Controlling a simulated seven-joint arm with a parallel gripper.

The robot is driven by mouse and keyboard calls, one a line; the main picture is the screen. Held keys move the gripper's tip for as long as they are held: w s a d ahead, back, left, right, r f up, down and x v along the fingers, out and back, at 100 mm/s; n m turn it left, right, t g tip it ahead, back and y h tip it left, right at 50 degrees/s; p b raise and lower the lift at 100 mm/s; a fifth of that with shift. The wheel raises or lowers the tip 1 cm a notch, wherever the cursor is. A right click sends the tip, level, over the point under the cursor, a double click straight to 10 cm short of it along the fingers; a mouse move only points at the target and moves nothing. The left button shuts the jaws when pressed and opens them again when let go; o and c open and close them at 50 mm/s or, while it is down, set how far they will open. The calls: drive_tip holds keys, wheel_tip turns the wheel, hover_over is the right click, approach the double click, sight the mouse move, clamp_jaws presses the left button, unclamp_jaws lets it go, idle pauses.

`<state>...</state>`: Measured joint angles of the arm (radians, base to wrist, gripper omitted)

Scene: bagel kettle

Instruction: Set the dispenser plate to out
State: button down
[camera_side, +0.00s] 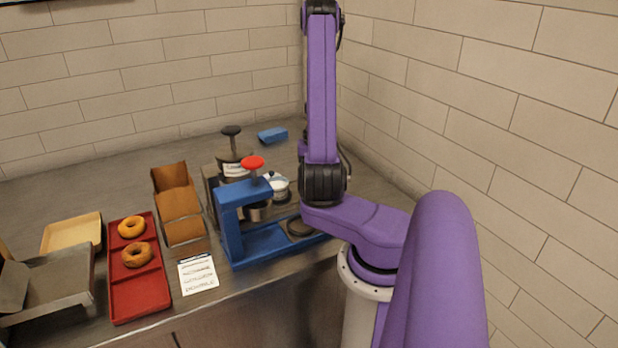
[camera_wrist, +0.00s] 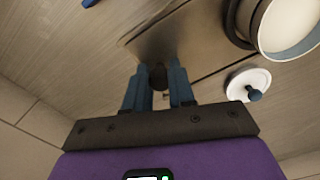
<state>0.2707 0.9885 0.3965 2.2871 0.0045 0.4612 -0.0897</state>
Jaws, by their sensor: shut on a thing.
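In the wrist view my gripper (camera_wrist: 158,72) has its two blue fingers closed on a small dark knob (camera_wrist: 158,77). A brownish metal surface (camera_wrist: 165,40) lies just beyond the fingertips; I cannot tell whether it is the dispenser plate, or how far in or out that plate sits. In the side view a blue stand with a red knob (camera_side: 252,163) and a grey dispenser with a black knob (camera_side: 232,131) stand close together, left of my arm. My gripper is hidden in the side view.
A white lid with a blue knob (camera_wrist: 249,85) and a round pot (camera_wrist: 289,25) are right of my fingers. At left are a red tray (camera_side: 140,288) with two bagels, a brown box (camera_side: 180,217), a card (camera_side: 197,273) and a cream tray (camera_side: 72,233). A blue block (camera_side: 272,135) lies behind.

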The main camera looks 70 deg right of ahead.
drive_tip(key=shift+s+d, duration=0.2)
drive_tip(key=shift+d, duration=0.05)
drive_tip(key=c, duration=1)
unclamp_jaws()
drive_tip(key=shift+a, duration=0.1)
drive_tip(key=shift+r, duration=0.1)
drive_tip(key=shift+w+r, duration=0.1)
drive_tip(key=shift+r, duration=0.15)
wheel_tip(320, 180, up, 17)
drive_tip(key=shift+f, duration=0.1)
